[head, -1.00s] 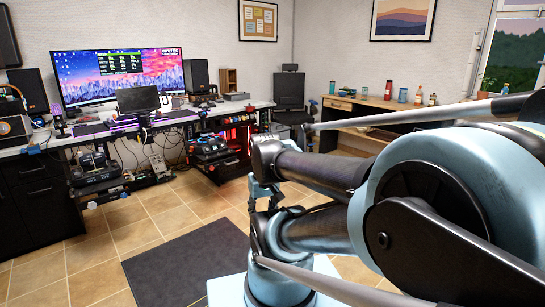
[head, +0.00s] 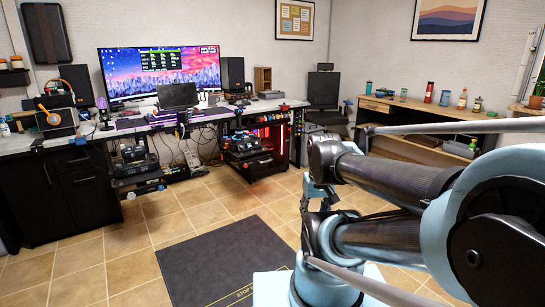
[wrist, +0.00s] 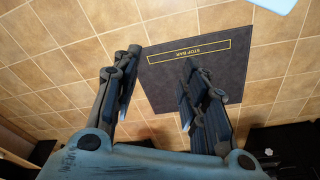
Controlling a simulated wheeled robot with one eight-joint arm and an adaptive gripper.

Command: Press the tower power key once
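The computer tower (head: 284,141), dark with a red-lit inside, stands under the right end of the long desk in the head view. Its power key is too small to make out. My gripper (head: 316,192) hangs below my arm in the head view, over the floor, well in front of the tower and apart from it. In the wrist view my gripper (wrist: 163,60) has its two fingers spread wide, with nothing between them. The wrist view looks down on floor tiles and a dark mat; the tower cannot be made out there.
The desk (head: 212,115) carries a wide monitor (head: 160,70) and speakers. Black equipment (head: 250,150) stands low in front of the tower. An office chair (head: 325,100) is to the right, near a wooden side bench (head: 425,112). A dark mat (head: 225,260) lies on open tiled floor.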

